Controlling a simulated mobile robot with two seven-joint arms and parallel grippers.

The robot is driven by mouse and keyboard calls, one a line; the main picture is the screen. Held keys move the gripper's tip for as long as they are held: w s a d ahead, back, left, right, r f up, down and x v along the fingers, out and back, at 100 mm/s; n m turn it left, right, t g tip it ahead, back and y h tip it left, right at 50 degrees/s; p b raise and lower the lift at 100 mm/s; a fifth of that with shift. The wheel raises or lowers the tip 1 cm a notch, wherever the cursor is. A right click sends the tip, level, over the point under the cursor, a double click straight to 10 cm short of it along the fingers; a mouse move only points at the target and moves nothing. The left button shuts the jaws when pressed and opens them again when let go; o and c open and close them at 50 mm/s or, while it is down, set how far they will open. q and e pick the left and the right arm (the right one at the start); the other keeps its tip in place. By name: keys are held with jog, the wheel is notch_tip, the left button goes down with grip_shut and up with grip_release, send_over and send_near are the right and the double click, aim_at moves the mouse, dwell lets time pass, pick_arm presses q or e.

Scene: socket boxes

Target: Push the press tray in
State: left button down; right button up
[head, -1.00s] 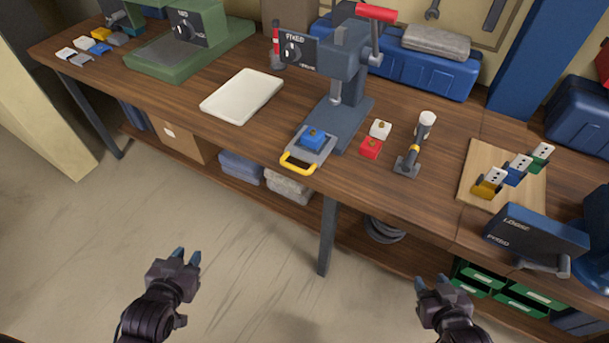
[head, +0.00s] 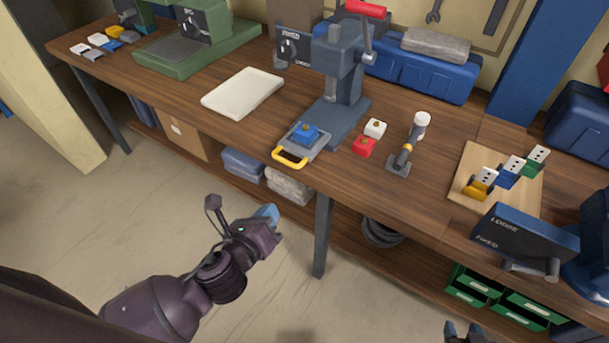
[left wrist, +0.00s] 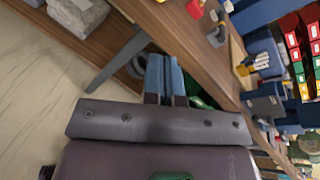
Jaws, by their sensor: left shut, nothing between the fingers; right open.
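The press tray (head: 308,146) is a grey plate with a yellow handle (head: 289,157) at its front. It sticks out from the base of the dark grey press (head: 339,90) towards the bench's front edge. A blue block (head: 304,134) sits on the tray. My left gripper (head: 268,213) is shut and empty, in front of the bench and apart from the tray handle. Its shut fingers show in the left wrist view (left wrist: 164,78). My right gripper (head: 464,331) is open at the bottom edge of the head view, mostly cut off.
A red block (head: 363,146) and a white block (head: 375,128) lie right of the press. A lever tool (head: 405,156) stands beyond them. A white board (head: 243,92) lies to the left. A bench leg (head: 322,235) stands below the bench.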

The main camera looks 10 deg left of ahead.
pick_arm(q)
jog(key=m, duration=0.3)
jog(key=m+b, duration=0.2)
jog(key=m, duration=0.1)
send_near(312, 150)
notch_tip(312, 150, down, 2)
jog(key=a, duration=0.1)
jog(key=shift+w+a+f+y, duration=0.1)
jog(key=shift+w+y, duration=0.3)
jog(key=shift+w, duration=0.1)
pick_arm(e)
jog(key=shift+s+d+f, duration=0.1)
jog(key=shift+f, duration=0.65)
jog(key=shift+s+f, duration=0.1)
jog(key=shift+s, duration=0.05)
pick_arm(q)
jog(key=w+d, duration=0.1)
jog(key=w, duration=0.1)
jog(key=w+d, duration=0.1)
jog(key=w, duration=0.2)
jog(key=w+d, duration=0.1)
jog(key=w, duration=0.2)
jog(key=shift+w+p, duration=0.15)
jog(key=shift+p, duration=0.2)
pick_arm(e)
jog(key=shift+s+d, duration=0.1)
jog(key=shift+s, duration=0.05)
